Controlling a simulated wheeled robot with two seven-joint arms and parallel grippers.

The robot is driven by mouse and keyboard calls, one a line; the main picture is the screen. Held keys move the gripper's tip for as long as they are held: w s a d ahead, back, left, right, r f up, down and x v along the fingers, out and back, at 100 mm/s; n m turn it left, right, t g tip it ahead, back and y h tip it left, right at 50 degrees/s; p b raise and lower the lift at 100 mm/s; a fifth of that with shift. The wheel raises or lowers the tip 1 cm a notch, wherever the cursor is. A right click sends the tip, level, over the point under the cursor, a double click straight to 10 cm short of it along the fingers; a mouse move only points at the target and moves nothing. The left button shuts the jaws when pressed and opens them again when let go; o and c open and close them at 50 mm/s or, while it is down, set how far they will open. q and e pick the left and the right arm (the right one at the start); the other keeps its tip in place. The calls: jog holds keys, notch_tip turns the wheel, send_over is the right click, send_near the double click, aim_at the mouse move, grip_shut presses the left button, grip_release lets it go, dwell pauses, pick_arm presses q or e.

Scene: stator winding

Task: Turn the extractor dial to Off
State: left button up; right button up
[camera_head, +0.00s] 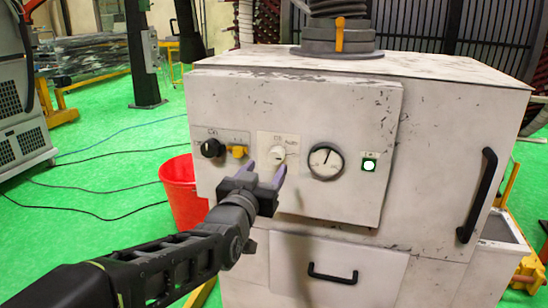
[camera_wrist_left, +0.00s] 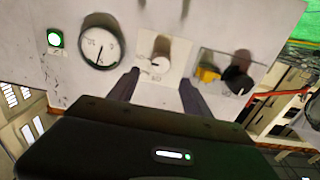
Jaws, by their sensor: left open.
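The extractor (camera_head: 235,103) is a scuffed white cabinet with a raised control panel. A small white dial (camera_head: 278,154) on a cream plate sits left of a round gauge (camera_head: 326,161). My left gripper (camera_head: 265,174) is open just in front of and below this dial. In the left wrist view the dial (camera_wrist_left: 159,64) lies between and beyond the two fingertips (camera_wrist_left: 160,78), which look apart from it. The dial's label is too small to read surely. My right gripper is in neither view.
Left of the dial are a black knob (camera_head: 212,148) and a yellow switch (camera_head: 238,152). A lit green button (camera_head: 369,164) is right of the gauge. A red bucket (camera_head: 181,192) stands beside the cabinet. Black handles (camera_head: 478,195) stick out at right and below. Cables lie on the green floor.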

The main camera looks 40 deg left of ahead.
aim_at(275, 157)
pick_arm(q)
jog(key=p+x, duration=0.2)
jog(key=x, duration=0.5)
jog(key=shift+w, duration=0.1)
jog(key=shift+c, duration=0.3)
grip_shut()
